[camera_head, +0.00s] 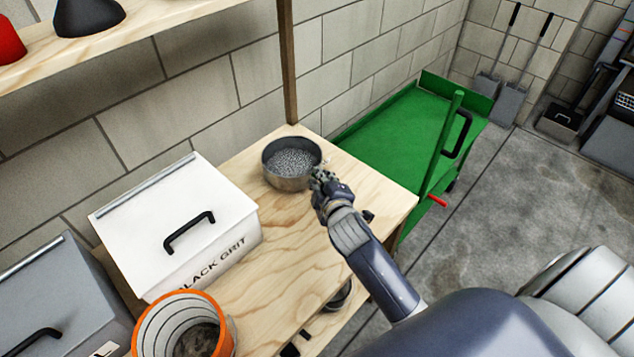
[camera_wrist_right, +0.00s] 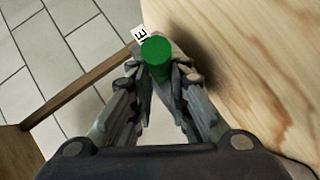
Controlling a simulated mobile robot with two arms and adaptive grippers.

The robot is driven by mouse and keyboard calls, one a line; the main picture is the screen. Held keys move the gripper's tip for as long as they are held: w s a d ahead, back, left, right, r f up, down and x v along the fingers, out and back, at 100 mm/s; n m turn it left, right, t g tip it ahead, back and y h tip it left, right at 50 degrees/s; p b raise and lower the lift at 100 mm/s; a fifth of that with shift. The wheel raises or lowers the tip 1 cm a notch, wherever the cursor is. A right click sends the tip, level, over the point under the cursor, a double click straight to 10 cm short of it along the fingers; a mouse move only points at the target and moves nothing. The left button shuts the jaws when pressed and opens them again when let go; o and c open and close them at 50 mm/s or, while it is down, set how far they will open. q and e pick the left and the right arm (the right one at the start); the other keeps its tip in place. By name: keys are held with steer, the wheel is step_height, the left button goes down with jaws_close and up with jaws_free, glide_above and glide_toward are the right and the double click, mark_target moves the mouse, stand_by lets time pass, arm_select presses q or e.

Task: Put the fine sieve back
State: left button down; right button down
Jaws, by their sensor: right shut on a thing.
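A round dark metal pan (camera_head: 290,164) with a speckled grey inside, seemingly the fine sieve, is at the back of the plywood bench by the wooden post. I cannot tell whether it rests on the wood or hangs just above. My right gripper (camera_head: 321,176) is at its right rim. In the right wrist view the gripper (camera_wrist_right: 160,85) is shut on a green round-ended piece (camera_wrist_right: 157,57), seemingly a handle. A white label (camera_wrist_right: 139,33) showing an "E" is just behind it. The join between green piece and pan is hidden. My left gripper is out of view.
A white lidded box (camera_head: 180,225) marked "BLACK GRIT" stands left of the pan. An orange-rimmed bucket (camera_head: 185,325) is in front. A wooden post (camera_head: 288,70) rises behind the pan. Right of the bench is a green cart (camera_head: 390,130). Bare plywood (camera_head: 270,270) lies in front of the pan.

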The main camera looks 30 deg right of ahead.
steer(key=shift+w+f, duration=0.1)
steer(key=shift+w, duration=1.05)
steer(key=shift+f, duration=1.85)
steer(key=c, duration=1.5)
jaws_free()
steer(key=shift+c, duration=0.2)
steer(key=v, duration=1.2)
steer(key=shift+a, duration=0.1)
